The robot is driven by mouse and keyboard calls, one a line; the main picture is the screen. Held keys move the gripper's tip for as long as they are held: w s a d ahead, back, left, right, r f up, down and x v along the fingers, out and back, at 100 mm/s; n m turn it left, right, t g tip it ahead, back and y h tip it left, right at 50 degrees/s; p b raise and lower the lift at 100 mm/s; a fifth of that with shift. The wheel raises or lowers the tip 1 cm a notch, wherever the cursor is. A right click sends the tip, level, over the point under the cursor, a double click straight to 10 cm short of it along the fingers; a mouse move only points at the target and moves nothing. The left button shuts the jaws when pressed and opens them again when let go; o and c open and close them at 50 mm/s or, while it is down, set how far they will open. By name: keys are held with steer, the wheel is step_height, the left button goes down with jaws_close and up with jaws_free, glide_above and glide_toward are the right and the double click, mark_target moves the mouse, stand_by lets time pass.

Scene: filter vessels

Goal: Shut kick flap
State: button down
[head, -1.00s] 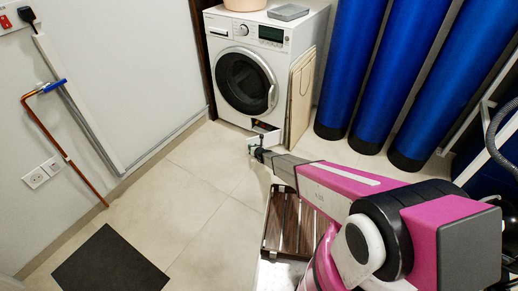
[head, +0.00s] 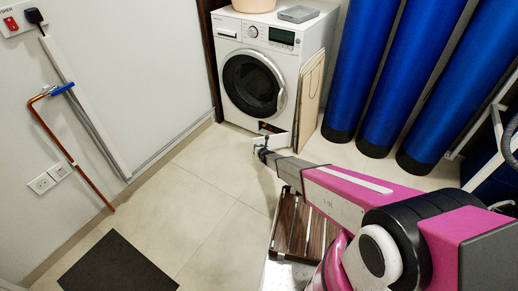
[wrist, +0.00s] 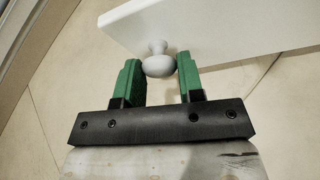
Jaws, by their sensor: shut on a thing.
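The kick flap (head: 277,140) is a small white panel at the foot of the washing machine's front, lower right. It stands open, swung outward, with a dark opening (head: 270,128) behind it. My gripper (head: 261,149) is low over the floor at the flap's free end. In the wrist view its green fingers (wrist: 160,75) are shut on the knob, one on each side. The flap's hinge is not clear.
The white washing machine (head: 238,35) stands against the back wall. A beige board (head: 309,95) leans on its right side. Blue cylinders (head: 360,70) stand further right. A slatted wooden rack (head: 300,228) lies under my arm. A dark mat (head: 118,262) is at front left; tiles between are clear.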

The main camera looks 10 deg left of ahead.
steer(key=c, duration=0.7)
jaws_free()
steer(key=shift+c, duration=0.2)
steer(key=v, duration=0.7)
steer(key=shift+s, duration=0.2)
steer(key=shift+d, duration=0.15)
